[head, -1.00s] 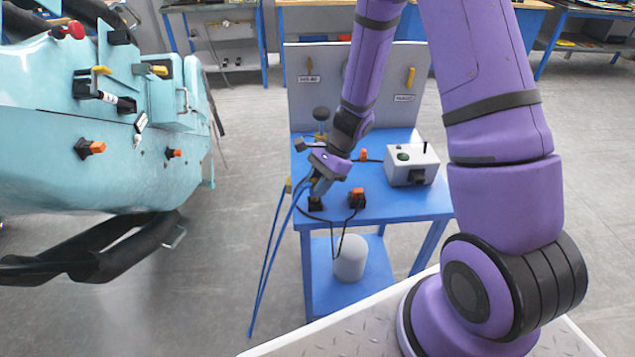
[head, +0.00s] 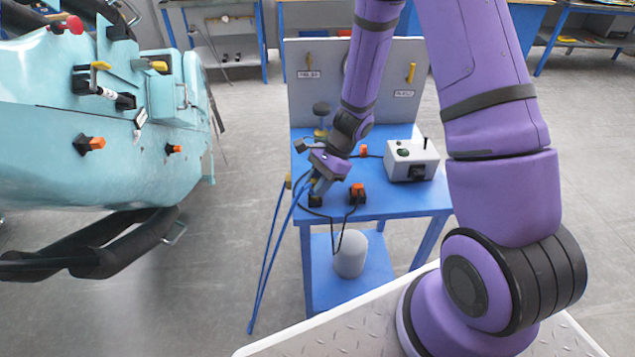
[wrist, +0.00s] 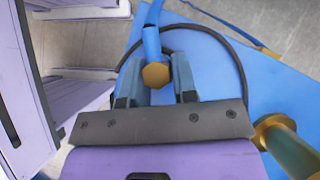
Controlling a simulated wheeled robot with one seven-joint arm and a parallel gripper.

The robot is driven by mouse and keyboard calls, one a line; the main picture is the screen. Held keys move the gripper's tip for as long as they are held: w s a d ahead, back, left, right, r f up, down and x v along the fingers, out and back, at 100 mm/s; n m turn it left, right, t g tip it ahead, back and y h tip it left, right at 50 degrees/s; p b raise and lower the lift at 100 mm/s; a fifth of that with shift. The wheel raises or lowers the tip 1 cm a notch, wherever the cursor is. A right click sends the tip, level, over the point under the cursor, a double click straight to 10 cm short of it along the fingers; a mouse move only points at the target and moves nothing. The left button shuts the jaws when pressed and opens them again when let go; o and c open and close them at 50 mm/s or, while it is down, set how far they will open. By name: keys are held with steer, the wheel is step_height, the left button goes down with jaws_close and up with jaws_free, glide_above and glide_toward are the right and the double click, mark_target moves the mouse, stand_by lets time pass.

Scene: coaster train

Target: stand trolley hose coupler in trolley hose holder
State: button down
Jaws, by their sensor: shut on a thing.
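My gripper (wrist: 158,88) is shut on the trolley hose coupler, a brass hexagonal end (wrist: 155,75) on a blue hose (wrist: 151,40). The coupler sits between the two grey-blue fingers in the wrist view. The coupler is too small to make out there. Blue hoses (head: 270,255) hang down past the trolley's left side. I cannot tell for certain which part is the trolley hose holder.
The blue trolley (head: 400,205) carries a grey control box (head: 412,160), an orange-topped black block (head: 357,194) and a black cable. A brass cylindrical fitting (wrist: 290,145) is at the right in the wrist view. A teal coaster car (head: 60,150) stands at left.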

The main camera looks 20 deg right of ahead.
steer(key=shift+f, duration=0.15)
steer(key=c, duration=0.8)
jaws_free()
steer(key=v, duration=1.1)
steer(key=shift+f, duration=0.15)
steer(key=s+a+r+n+h, duration=0.1)
steer(key=s+r+n, duration=0.15)
steer(key=r, duration=0.35)
steer(key=s+r+n, duration=0.1)
steer(key=r+n, duration=0.2)
steer(key=r, duration=0.3)
steer(key=s+r+n+t+h, duration=0.2)
steer(key=s+r+n, duration=0.1)
steer(key=s+r, duration=0.2)
steer(key=s+r+n+t+h, duration=0.1)
steer(key=s+r+n+t, duration=0.1)
steer(key=s+r+n, duration=0.2)
steer(key=s+d+r+n+t+h, duration=0.1)
steer(key=s+r+n+t+h, duration=0.1)
steer(key=s+r, duration=0.5)
steer(key=shift+s+d+r+n+h, duration=0.1)
steer(key=shift+s+r+n+h, duration=0.2)
steer(key=shift+s, duration=0.4)
steer(key=shift+s+r+n, duration=0.1)
steer(key=shift+s+n, duration=0.25)
steer(key=shift+s, duration=0.35)
